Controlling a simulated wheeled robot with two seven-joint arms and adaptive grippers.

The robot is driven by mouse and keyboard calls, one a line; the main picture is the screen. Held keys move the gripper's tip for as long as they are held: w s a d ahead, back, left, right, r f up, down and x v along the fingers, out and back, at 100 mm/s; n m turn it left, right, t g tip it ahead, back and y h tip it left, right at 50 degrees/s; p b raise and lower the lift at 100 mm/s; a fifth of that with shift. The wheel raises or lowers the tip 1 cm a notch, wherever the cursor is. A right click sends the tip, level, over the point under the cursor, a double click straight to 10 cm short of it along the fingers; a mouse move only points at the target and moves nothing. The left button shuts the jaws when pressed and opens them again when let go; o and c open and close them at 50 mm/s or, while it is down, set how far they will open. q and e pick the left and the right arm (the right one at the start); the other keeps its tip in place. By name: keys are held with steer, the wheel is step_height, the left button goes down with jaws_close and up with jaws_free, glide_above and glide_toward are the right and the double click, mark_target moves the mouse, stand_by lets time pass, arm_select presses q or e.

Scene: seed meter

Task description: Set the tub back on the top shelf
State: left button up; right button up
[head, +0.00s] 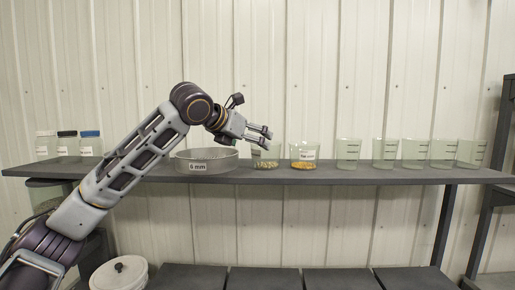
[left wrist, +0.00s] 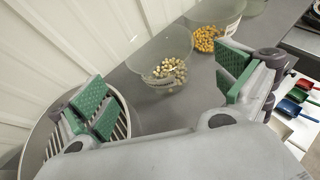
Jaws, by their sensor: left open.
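A clear tub (head: 265,160) with pale speckled seeds in its bottom stands upright on the dark top shelf (head: 380,174). It also shows in the left wrist view (left wrist: 160,58), just beyond and between the fingers. My left gripper (head: 266,132) is open and empty. In the head view its fingers overlap the tub's upper part; I cannot tell whether they touch it. A second clear tub (head: 304,153) with a white label and orange kernels stands just to the right. It shows at the top of the left wrist view (left wrist: 213,28). My right gripper is not in view.
A round sieve (head: 207,160) labelled 6 mm stands left of the tub. Several empty clear beakers (head: 385,152) line the shelf's right. Capped jars (head: 68,145) stand at the far left. A white lidded bucket (head: 119,272) is below. Coloured scoops (left wrist: 288,107) show at the wrist view's right.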

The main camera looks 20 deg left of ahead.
arm_select(q)
steer(key=shift+v, duration=1.5)
steer(key=shift+d+f, duration=0.1)
